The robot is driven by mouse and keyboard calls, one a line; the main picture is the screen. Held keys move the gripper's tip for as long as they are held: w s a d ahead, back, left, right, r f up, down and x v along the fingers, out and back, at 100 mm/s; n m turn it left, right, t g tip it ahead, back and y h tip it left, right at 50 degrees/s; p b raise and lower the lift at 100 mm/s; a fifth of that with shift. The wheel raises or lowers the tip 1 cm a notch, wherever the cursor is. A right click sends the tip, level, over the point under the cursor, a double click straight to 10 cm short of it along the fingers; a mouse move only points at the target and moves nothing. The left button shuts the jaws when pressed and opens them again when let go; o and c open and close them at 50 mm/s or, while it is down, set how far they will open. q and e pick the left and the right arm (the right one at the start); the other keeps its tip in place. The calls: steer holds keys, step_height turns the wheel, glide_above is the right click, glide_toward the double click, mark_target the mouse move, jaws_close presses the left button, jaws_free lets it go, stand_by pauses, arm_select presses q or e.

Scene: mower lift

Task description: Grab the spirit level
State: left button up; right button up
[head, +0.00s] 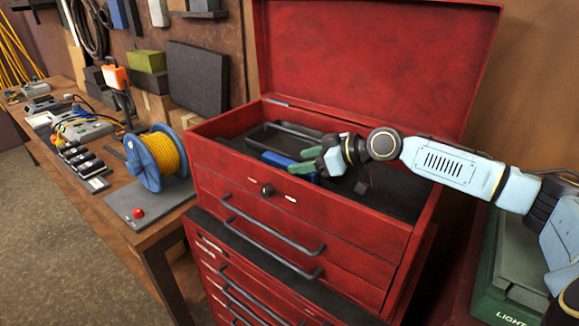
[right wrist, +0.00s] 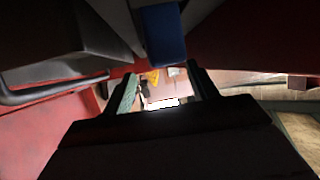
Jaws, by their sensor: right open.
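A blue bar that looks like the spirit level (head: 277,159) lies in the open top compartment of the red tool chest (head: 300,205). My right gripper (head: 305,162) reaches into that compartment from the right, with its green-padded fingers apart at the bar. The gripper hides part of the bar. In the right wrist view the blue bar (right wrist: 163,38) shows at top centre, and the fingers (right wrist: 165,85) are spread with nothing clearly between them. I cannot tell whether a finger touches the bar. My left gripper is not in view.
The chest's raised lid (head: 375,60) stands behind my right arm. A dark grey handle-like bar (head: 295,131) lies behind the blue bar. A workbench at left holds a yellow cable reel (head: 160,155). A green case (head: 505,285) stands at right.

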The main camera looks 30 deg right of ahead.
mark_target(290, 162)
steer(key=x, duration=0.3)
steer(key=shift+w+p, duration=0.2)
steer(key=shift+p, duration=0.2)
steer(key=shift+s, duration=0.1)
steer(key=c, duration=1.2)
